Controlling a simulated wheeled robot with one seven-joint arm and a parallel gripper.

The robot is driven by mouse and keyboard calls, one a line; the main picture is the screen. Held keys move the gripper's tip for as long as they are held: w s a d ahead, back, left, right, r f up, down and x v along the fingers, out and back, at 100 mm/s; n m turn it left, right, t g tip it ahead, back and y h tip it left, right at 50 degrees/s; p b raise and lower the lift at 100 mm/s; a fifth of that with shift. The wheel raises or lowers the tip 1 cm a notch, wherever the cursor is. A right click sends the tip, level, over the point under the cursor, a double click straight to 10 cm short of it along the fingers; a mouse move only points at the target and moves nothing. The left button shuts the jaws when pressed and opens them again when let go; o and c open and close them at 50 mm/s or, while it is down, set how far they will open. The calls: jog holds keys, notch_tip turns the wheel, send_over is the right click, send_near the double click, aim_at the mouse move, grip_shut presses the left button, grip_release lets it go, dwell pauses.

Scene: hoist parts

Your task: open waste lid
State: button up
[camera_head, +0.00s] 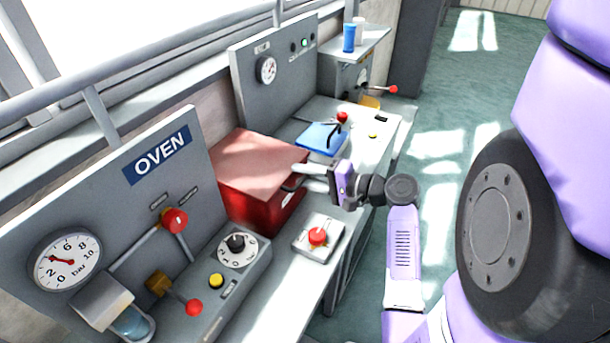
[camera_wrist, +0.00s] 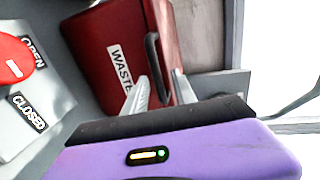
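The red waste box (camera_head: 262,212) stands on the grey bench, its lid (camera_head: 258,163) lying flat and shut on top. In the wrist view the box front (camera_wrist: 120,45) carries a white WASTE label. I cannot tell whether either finger touches the handle.
The OVEN panel (camera_head: 110,195) with levers and dials stands in front left of the box. A red knob (camera_head: 318,236) on a small plate sits close to my gripper. A blue lid (camera_head: 322,138) lies beyond. The green floor (camera_head: 445,130) is open at right.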

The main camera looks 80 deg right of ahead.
grip_shut()
jog(key=shift+f, duration=0.15)
